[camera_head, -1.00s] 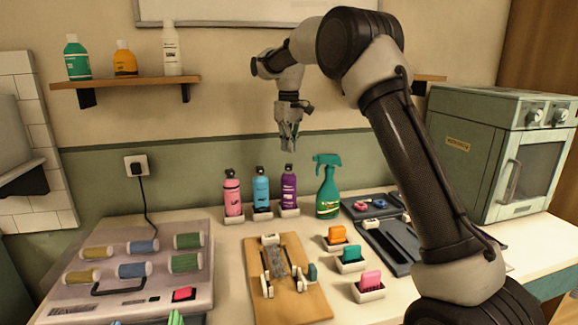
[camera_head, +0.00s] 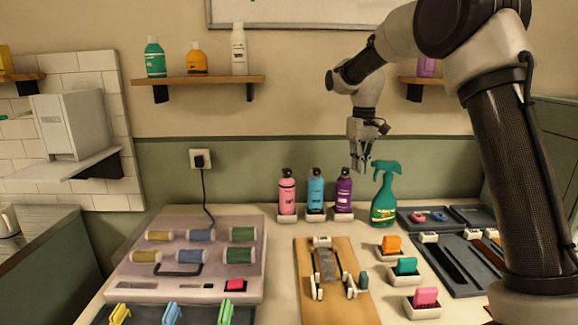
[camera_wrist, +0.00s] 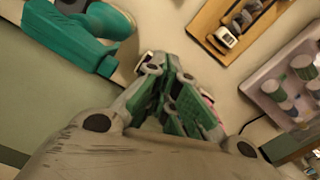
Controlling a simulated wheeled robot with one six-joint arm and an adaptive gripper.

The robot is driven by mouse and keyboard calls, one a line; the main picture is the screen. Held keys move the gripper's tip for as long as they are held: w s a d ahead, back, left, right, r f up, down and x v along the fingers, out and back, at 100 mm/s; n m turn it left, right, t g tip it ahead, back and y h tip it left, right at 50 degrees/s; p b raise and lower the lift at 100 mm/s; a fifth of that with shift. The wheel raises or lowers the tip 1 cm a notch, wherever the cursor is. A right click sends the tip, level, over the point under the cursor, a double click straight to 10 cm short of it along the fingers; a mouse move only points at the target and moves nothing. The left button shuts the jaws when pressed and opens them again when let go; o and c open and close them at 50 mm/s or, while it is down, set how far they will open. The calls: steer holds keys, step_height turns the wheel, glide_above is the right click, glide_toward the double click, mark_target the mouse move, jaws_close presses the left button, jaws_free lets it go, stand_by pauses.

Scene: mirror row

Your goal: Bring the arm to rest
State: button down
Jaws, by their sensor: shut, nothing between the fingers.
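My gripper (camera_head: 361,163) hangs from my raised arm at the right of the head view, fingers pointing down. It is shut and empty.
A green spray bottle (camera_head: 384,200), blue bottle (camera_head: 316,192) and pink bottle (camera_head: 287,196) stand along the wall. A wooden board (camera_head: 312,264), a spool case (camera_head: 140,285) and dark trays (camera_head: 445,262) cover much of the table. A shelf (camera_head: 205,79) hangs behind.

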steer(key=s+d+r+m+t, duration=0.1)
steer(key=s+d, duration=0.3)
steer(key=s, duration=0.8)
steer(key=s+d+r+m+t, duration=0.1)
steer(key=s+d, duration=0.3)
steer(key=s, duration=0.9)
steer(key=s+d+r+m+t, duration=0.1)
steer(key=s+d, duration=0.3)
steer(key=s, duration=0.8)
steer(key=shift+s+d+r+m+t, duration=0.15)
steer(key=shift+d+r+m+t, duration=0.25)
steer(key=shift+t, duration=0.4)
steer(key=shift+a, duration=0.15)
